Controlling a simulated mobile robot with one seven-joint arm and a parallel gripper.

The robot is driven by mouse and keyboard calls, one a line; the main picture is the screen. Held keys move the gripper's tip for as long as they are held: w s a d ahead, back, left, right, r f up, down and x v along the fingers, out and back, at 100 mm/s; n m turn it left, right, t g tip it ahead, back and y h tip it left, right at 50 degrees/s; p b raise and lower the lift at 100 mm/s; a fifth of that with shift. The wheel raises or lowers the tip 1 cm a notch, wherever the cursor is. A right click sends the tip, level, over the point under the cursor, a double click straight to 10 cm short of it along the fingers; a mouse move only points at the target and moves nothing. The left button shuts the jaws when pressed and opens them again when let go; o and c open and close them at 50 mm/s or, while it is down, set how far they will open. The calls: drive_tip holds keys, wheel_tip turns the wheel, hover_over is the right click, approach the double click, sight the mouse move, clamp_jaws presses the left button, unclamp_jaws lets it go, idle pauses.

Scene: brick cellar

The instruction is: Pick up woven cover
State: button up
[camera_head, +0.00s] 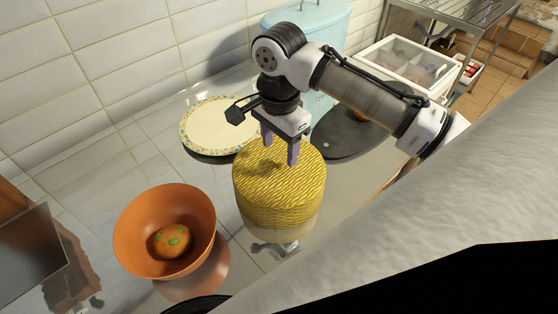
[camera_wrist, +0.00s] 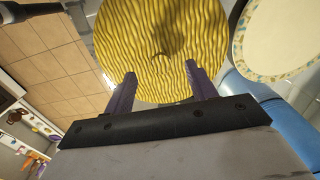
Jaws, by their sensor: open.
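The woven cover (camera_head: 279,187) is a yellow, round, flat-topped woven piece standing on a pale base on the tiled counter, in the middle of the head view. In the wrist view my gripper (camera_wrist: 160,88) shows nothing held between the fingers. Whether the fingertips touch the cover, I cannot tell.
An orange bowl (camera_head: 130,236) with a round orange, green-spotted item (camera_head: 171,241) stands left of the cover. A cream plate with a patterned rim (camera_head: 196,146) lies behind left. A dark round plate (camera_head: 333,148) and a light blue container (camera_head: 312,18) are behind right.

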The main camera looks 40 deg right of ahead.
drive_tip(key=shift+w+f, duration=0.1)
drive_tip(key=shift+f, duration=1.3)
clamp_jaws()
